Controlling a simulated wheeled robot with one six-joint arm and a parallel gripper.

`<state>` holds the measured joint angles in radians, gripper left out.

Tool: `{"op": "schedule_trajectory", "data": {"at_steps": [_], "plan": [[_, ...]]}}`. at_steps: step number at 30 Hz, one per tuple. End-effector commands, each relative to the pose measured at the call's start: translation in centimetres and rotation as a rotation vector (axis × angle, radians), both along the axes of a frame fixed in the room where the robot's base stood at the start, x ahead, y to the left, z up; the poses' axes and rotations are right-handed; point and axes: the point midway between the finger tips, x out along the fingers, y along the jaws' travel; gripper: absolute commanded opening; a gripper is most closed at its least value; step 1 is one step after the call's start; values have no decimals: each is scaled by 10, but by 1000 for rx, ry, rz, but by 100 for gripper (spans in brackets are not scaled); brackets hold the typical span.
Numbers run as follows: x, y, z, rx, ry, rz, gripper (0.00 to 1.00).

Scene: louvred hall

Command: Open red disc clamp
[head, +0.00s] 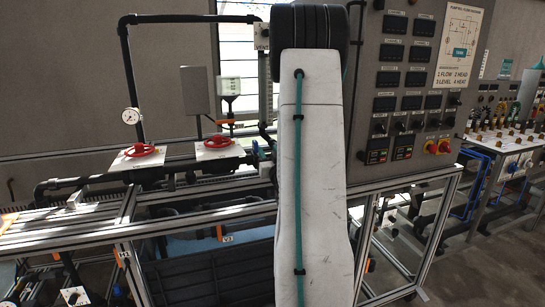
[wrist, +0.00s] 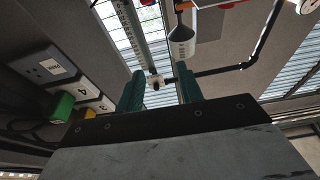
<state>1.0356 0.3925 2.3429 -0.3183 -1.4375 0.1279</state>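Two red handwheel-like discs sit on pale plates over the dark pipework in the head view, a left one (head: 138,151) and a right one (head: 219,141). I cannot tell which, if either, is the red disc clamp, or whether it is open or shut. In the wrist view my gripper (wrist: 160,84) shows two teal fingers held apart with nothing between them. In the head view my pale arm hides the gripper. A bit of red shows at the wrist view's top edge.
A grey control panel (head: 412,75) with several displays stands just right of my arm. A pressure gauge (head: 131,116) and black pipes rise at left. A metal frame (head: 60,238) holds the pipework. Another bench (head: 510,147) stands at far right, with bare floor before it.

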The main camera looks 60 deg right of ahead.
Motion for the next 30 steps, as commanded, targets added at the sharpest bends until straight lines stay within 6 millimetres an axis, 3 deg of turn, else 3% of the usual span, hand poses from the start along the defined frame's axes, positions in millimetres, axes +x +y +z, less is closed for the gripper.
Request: {"op": "schedule_trajectory", "data": {"at_steps": [7,18,20,22,23,26,30], "plan": [[-27,22,3,0,0,-1,36],[-31,27,4,0,-1,-1,36],[-31,27,4,0,0,0,22],[-27,29,5,5,11,4,3],[-23,31,6,10,20,8,0],[-4,45,10,47,83,27,0],[34,89,15,142,249,76,0]]}}
